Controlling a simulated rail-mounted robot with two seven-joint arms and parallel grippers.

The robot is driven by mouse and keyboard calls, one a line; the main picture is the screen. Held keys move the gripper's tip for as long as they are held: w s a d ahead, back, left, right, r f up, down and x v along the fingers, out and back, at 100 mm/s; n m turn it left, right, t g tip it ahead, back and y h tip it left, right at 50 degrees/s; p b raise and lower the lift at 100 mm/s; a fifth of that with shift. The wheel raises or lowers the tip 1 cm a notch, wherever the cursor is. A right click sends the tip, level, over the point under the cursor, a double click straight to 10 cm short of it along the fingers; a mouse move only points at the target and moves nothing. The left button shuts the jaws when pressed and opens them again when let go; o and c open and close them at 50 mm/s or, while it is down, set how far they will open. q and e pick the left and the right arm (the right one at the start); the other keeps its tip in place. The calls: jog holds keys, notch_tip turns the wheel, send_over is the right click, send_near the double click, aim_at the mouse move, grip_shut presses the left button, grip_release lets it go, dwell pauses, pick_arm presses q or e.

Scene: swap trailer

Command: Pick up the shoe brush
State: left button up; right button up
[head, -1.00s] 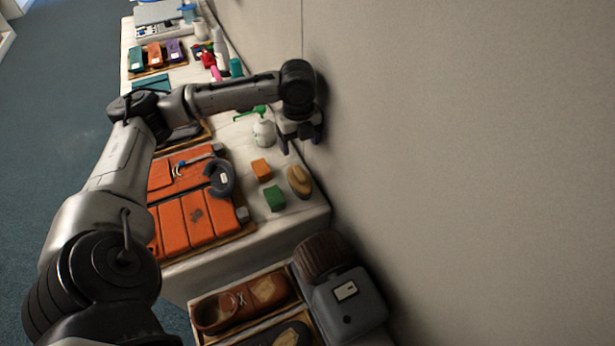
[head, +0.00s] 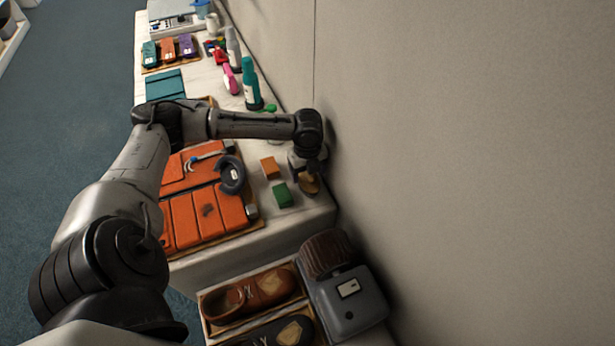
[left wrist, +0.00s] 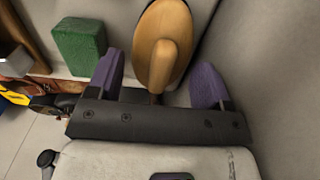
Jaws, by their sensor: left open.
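The shoe brush (head: 311,187) is a tan wooden oval near the right end of the white counter, beside the wall. In the left wrist view the brush (left wrist: 151,58) shows its oval back and a raised wooden handle. My left gripper (left wrist: 158,82) is open, with its purple fingers on either side of the brush's handle end. In the head view the left gripper (head: 308,165) is just above the brush and partly covers it. I cannot tell whether the fingers touch it. My right gripper is in no frame.
A green block (head: 282,196) and an orange block (head: 270,167) sit left of the brush. The green block (left wrist: 80,46) is close to the left finger in the wrist view. The wall (head: 450,150) is close on the right. A grey machine (head: 345,300) stands in front of the counter.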

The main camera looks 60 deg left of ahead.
pick_arm(q)
jog(key=shift+f, duration=0.4)
jog(key=c, duration=0.7)
jog(key=shift+r, duration=0.1)
jog(key=shift+r, duration=0.35)
grip_shut()
notch_tip(320, 180, up, 3)
jog(key=shift+r+b, duration=0.15)
jog(key=shift+b, duration=0.6)
jog(key=s+d+r+b, duration=0.1)
jog(key=s+d+r, duration=0.2)
jog(key=d+r, duration=0.4)
jog(key=shift+d, duration=2.1)
